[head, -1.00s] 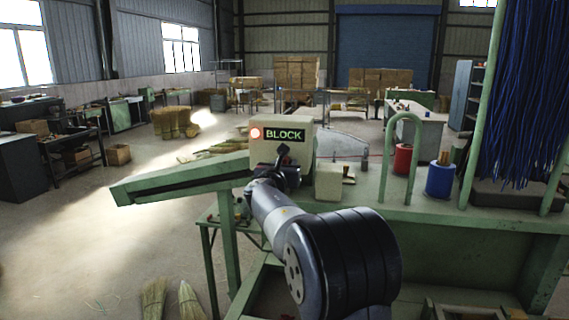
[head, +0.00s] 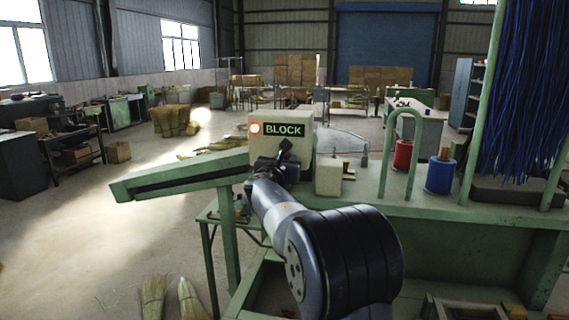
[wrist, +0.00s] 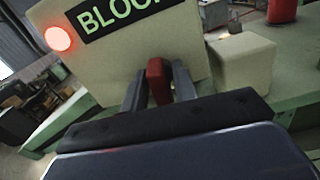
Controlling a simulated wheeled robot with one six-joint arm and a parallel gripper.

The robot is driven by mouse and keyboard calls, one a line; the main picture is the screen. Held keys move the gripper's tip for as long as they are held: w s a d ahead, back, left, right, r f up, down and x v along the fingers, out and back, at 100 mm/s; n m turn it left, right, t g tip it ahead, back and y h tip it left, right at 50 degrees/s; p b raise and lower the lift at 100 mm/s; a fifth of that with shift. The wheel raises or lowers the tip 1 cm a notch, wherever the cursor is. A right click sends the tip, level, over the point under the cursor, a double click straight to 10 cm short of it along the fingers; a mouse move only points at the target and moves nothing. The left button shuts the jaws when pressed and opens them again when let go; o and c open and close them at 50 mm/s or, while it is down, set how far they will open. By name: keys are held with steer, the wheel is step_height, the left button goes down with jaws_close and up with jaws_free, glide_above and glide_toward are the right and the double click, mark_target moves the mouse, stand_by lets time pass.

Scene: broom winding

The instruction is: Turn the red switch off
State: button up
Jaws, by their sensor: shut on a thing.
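The red switch (wrist: 157,80) shows in the wrist view, on the front of a cream control box (wrist: 190,45). My gripper (wrist: 158,86) has its two grey fingers on either side of the switch and is shut on it. In the head view my gripper (head: 284,158) is in front of the same box (head: 300,130), and my arm hides the switch there. The box has a black plate with green "BLOCK" lettering (head: 284,130) and a lit red lamp (head: 255,128) at its left. The lamp also glows in the wrist view (wrist: 57,39).
A smaller cream box (head: 328,176) stands just right of the control box on the green machine. A green hoop (head: 385,160), a red spool (head: 402,154) and a blue spool (head: 440,177) are farther right. A green sloping arm (head: 180,177) extends left.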

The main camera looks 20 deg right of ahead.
steer(key=m+b, duration=0.3)
steer(key=shift+f, duration=0.3)
steer(key=m+b, duration=0.5)
steer(key=shift+s+d, duration=0.1)
steer(key=shift+d, duration=0.05)
steer(key=m+b, duration=0.4)
steer(key=m, duration=0.1)
steer(key=shift+f+m, duration=0.15)
steer(key=shift+m, duration=0.25)
steer(key=shift+m+b, duration=1.35)
steer(key=shift+m, duration=0.35)
steer(key=o, duration=0.7)
steer(key=shift+s, duration=0.1)
